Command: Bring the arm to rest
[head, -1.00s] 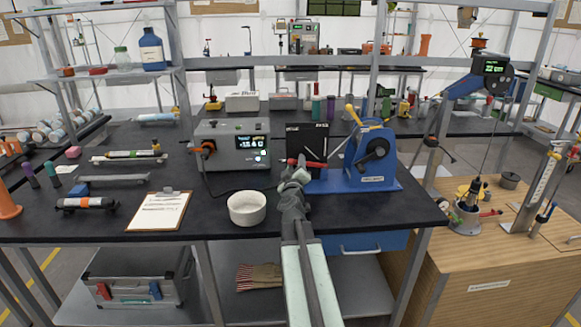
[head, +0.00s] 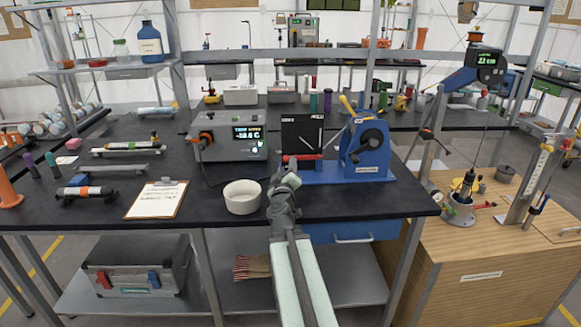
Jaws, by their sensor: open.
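My arm reaches up from the bottom middle of the head view, over the front of the black bench (head: 365,203). My gripper (head: 287,180) is at its far end, just right of the white bowl (head: 242,197) in the picture and in front of a black panel device (head: 302,136). It is open, and I see nothing held in it. The fingers are small and partly hidden by the wrist.
A blue crank machine (head: 366,145) stands right of my gripper, and a grey instrument box (head: 229,138) stands behind the bowl. A clipboard (head: 157,200) lies to the left. A wooden cabinet (head: 490,255) stands at the right. The bench front right of my arm is clear.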

